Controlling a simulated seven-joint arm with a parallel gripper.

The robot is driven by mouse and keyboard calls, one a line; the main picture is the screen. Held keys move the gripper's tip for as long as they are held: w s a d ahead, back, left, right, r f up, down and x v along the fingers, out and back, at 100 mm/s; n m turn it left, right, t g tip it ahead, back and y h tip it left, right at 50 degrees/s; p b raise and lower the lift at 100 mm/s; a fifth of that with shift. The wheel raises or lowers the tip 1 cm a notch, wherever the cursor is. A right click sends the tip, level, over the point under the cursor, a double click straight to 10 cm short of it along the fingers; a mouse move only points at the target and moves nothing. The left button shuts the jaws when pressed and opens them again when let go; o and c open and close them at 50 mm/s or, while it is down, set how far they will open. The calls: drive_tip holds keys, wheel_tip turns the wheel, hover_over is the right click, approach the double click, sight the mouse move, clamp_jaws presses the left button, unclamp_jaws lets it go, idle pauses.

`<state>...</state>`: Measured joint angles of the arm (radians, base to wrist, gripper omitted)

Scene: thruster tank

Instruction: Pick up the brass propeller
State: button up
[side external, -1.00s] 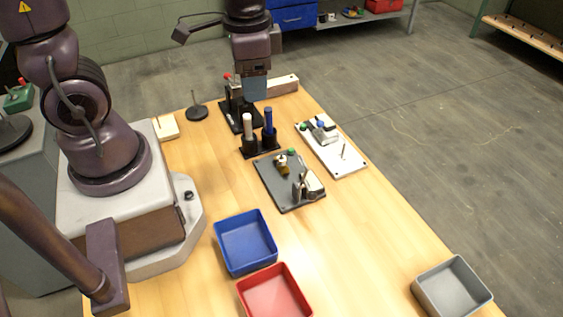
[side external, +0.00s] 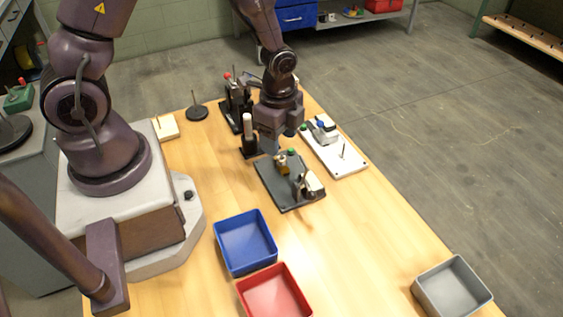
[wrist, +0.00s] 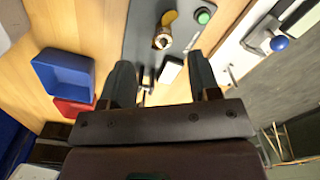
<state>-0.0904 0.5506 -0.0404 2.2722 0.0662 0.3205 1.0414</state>
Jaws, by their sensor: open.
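The brass-coloured part (side external: 282,165), which I take to be the propeller, is on the dark grey plate (side external: 267,186) beside a green button. Its shape is too small to make out fully. In the wrist view the brass part (wrist: 164,36) is at the top centre, beyond my fingertips. My gripper (side external: 269,147) points down just behind and left of it in the side view, above the table. In the wrist view my gripper (wrist: 159,72) has its two fingers spread with nothing held between them.
Metal parts (side external: 307,186) stand on the front of the grey plate. A black stand with a white cylinder (side external: 248,124) is close to my gripper. A white plate (side external: 345,162) lies to the right. Blue (side external: 245,241), red (side external: 274,296) and grey (side external: 452,287) bins stand nearer the camera.

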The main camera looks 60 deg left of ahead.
sight(282, 158)
drive_tip(key=shift+w+f, duration=0.15)
drive_tip(key=shift+f, duration=1.45)
drive_tip(key=shift+w+f, duration=0.1)
drive_tip(key=shift+f, duration=1.5)
clamp_jaws()
